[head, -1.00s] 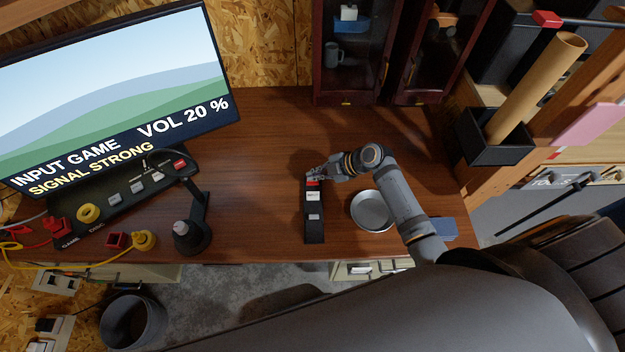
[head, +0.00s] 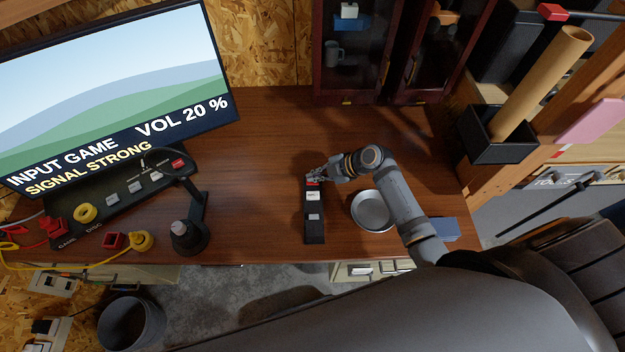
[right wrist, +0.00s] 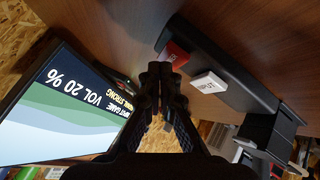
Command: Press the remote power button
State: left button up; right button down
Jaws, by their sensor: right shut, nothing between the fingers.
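The remote (head: 314,230) is a long black bar lying on the wooden desk, with its red power button (head: 312,184) at the far end. A white button (head: 313,196) and a grey button (head: 314,217) sit nearer me. My right gripper (head: 312,173) is shut and empty, its tips at the red button's far edge; whether they touch it cannot be told. In the right wrist view the shut fingers (right wrist: 160,72) are beside the red button (right wrist: 173,54), with the white input button (right wrist: 209,84) to the right. My left gripper is not in view.
A lit screen (head: 110,80) reads input game, volume 20 %, signal strong. A black panel with plugs and buttons (head: 80,222) stands below it. A round metal dish (head: 372,212) lies right of the remote, under my right arm.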

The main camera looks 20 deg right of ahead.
jog(key=shift+f+b, duration=0.35)
jog(key=shift+f, duration=0.05)
jog(key=shift+r, duration=0.15)
dwell(0.5)
jog(key=shift+r+p, duration=0.6)
jog(key=shift+r, duration=0.2)
notch_tip(320, 180, up, 5)
jog(key=p, duration=0.3)
jog(key=shift+p, duration=0.35)
dwell(0.3)
